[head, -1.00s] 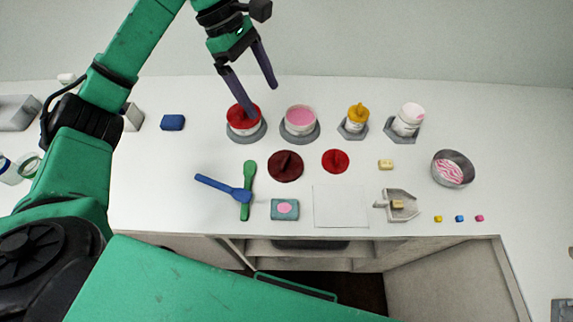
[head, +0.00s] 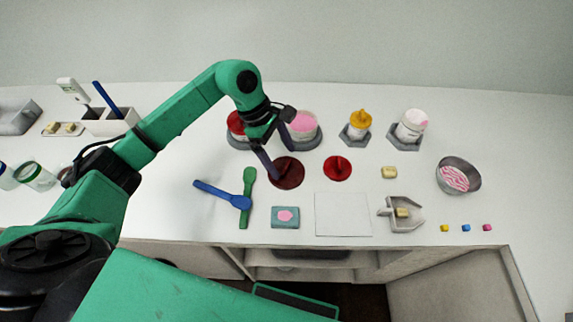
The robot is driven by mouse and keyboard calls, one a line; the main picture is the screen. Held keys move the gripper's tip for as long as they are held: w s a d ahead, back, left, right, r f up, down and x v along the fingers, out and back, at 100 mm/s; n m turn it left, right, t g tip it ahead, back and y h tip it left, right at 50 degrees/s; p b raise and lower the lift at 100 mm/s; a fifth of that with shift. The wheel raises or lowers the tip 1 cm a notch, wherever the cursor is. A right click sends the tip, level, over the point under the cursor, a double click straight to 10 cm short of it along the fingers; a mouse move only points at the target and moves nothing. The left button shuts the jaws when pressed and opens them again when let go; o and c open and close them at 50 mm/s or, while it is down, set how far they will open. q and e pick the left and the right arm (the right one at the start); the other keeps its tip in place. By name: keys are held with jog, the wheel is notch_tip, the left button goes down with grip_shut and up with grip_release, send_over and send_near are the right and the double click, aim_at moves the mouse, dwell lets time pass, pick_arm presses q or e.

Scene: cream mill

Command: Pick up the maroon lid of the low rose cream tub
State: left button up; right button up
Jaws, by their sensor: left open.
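The maroon lid (head: 291,178) is a dark red disc lying flat on the white bench, in front of the low tub of rose cream (head: 304,130). The tub is open, showing pink cream, and my left gripper partly covers it. My left gripper (head: 282,163) is open with nothing held. Its fingers point down at the lid; one fingertip overlaps the lid's left part in the picture, and the other shows near its far edge. I cannot tell whether they touch it. The lid's raised handle is hard to make out. My right gripper is not in view.
A bright red lid (head: 338,169) lies just right of the maroon one. A red-topped tub (head: 236,124) stands behind on the left. Blue (head: 219,193) and green (head: 246,206) spatulas lie left, and a teal pad (head: 285,217) in front. A white sheet (head: 343,214) lies front right.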

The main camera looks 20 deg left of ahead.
aim_at(286, 170)
pick_arm(q)
jog(key=shift+x, duration=1.15)
jog(key=shift+s+f, duration=0.1)
jog(key=shift+f, duration=0.05)
jog(key=c, duration=1.4)
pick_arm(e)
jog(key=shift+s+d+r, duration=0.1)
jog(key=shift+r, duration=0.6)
